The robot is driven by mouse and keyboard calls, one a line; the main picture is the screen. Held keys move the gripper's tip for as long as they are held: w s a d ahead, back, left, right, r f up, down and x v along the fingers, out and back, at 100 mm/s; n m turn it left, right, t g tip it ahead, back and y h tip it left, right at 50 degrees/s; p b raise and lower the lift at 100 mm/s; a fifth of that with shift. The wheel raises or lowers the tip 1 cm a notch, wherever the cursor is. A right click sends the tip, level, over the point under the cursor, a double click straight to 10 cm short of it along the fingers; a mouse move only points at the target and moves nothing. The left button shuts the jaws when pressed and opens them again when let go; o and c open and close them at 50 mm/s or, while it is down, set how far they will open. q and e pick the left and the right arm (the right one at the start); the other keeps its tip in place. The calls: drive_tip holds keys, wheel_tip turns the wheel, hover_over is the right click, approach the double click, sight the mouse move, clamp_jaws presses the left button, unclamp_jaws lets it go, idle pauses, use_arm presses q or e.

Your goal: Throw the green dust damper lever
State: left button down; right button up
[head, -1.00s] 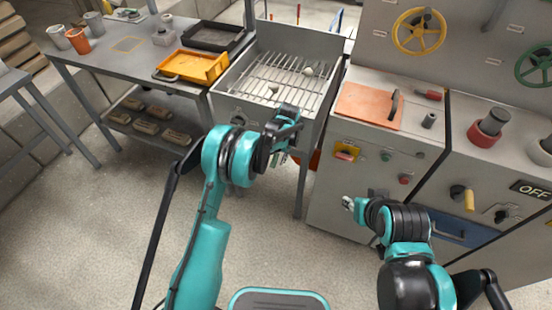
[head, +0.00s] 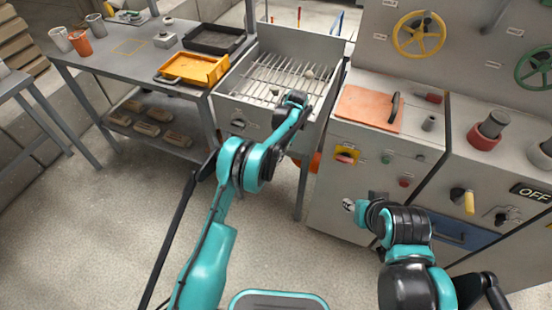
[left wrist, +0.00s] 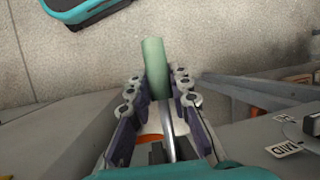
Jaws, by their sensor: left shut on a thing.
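The green lever handle (left wrist: 154,62) is a pale green cylinder on a thin metal rod (left wrist: 168,130), seen in the left wrist view. My left gripper (left wrist: 157,92) has a finger on each side of it and is shut on it; the handle's end sticks out past the fingertips. In the head view my left gripper (head: 296,99) is over the front edge of the grated box (head: 238,106), and my arm hides the lever. My right gripper (head: 349,205) is in front of the grey cabinet, small and partly hidden by its own wrist; its finger opening is unclear.
A white "MID" label (left wrist: 287,149) sits on the panel to the right of the lever in the left wrist view. The grey cabinet (head: 335,195) with knobs and buttons is to the right. A workbench with a yellow tray (head: 190,68) is to the left.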

use_arm(q)
drive_tip(key=shift+r, duration=0.1)
drive_tip(key=c, duration=1.4)
unclamp_jaws()
drive_tip(key=shift+o, duration=0.2)
wheel_tip(320, 180, up, 10)
